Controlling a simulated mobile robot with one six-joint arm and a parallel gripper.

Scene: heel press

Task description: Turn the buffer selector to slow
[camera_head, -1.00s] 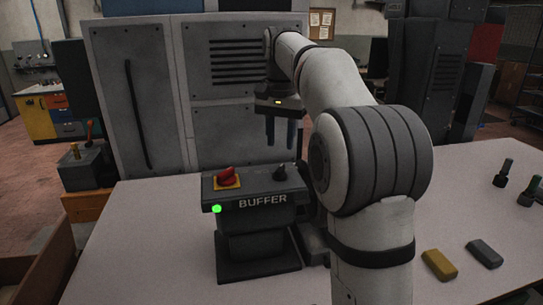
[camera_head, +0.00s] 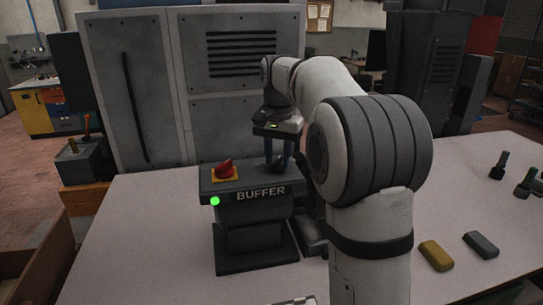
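The buffer (camera_head: 250,184) is a dark grey box marked BUFFER on a pedestal at the middle of the table. A red knob (camera_head: 225,167) on a yellow plate sits at the left of its top. The small black selector knob (camera_head: 276,166) is at the right of the top, partly hidden behind my gripper's fingers. My gripper (camera_head: 278,158) points down with its two fingers apart, one to each side of the selector. Whether they touch it cannot be told. A green light (camera_head: 215,201) glows on the buffer's front left corner.
A yellow block (camera_head: 436,255) and a grey block (camera_head: 481,245) lie on the table (camera_head: 130,240) at the right. Dark bolt-like parts (camera_head: 499,165) stand farther right. A large grey cabinet (camera_head: 135,90) stands behind. The table left of the buffer is clear.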

